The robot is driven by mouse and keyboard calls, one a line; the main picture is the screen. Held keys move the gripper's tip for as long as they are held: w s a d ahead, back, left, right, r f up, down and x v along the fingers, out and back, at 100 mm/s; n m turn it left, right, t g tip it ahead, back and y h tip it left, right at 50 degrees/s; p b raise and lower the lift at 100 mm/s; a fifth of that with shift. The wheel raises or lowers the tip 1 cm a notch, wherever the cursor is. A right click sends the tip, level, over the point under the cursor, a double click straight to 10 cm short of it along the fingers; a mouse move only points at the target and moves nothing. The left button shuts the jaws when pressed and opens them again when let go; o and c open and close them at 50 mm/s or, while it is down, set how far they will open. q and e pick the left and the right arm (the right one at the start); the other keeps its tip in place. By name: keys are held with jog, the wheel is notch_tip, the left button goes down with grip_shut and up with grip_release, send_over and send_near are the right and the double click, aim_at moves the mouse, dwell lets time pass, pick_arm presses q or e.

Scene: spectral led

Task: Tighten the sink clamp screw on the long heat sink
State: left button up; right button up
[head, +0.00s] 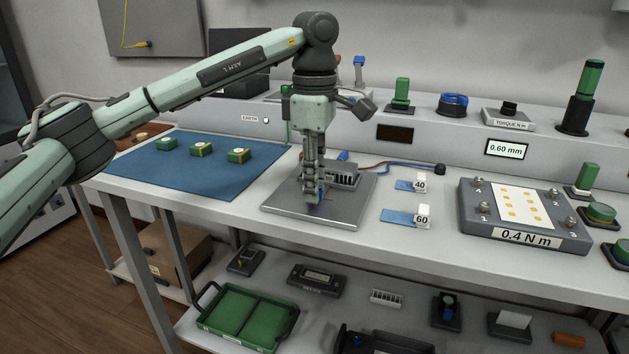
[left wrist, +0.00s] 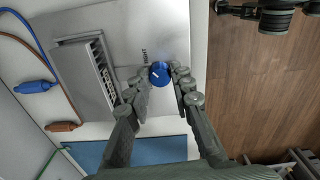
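The long heat sink (head: 343,174), a finned metal block, sits on a grey metal plate (head: 282,207) on the bench. It also shows left of my gripper in the left wrist view (left wrist: 103,72). The clamp screw has a round blue knob with a white mark (left wrist: 159,73), beside the heat sink, with a small spring next to it. My left gripper (head: 312,190) points down over the plate. Its fingertips (left wrist: 160,75) sit on both sides of the blue knob and appear closed on it. In the head view the fingers mostly hide the knob. My right gripper is not seen.
A blue mat (head: 225,180) with several small green-based parts lies left. Blue tags marked 40 (head: 404,185) and 60 (head: 400,216) lie right of the plate. A 0.4 N m fixture (head: 470,214) stands further right. A lower shelf holds a green tray (head: 212,321).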

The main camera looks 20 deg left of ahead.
pick_arm(q)
jog(key=o, duration=0.4)
notch_tip(320, 180, up, 12)
jog(key=shift+r, duration=0.1)
dwell(0.4)
dwell(0.3)
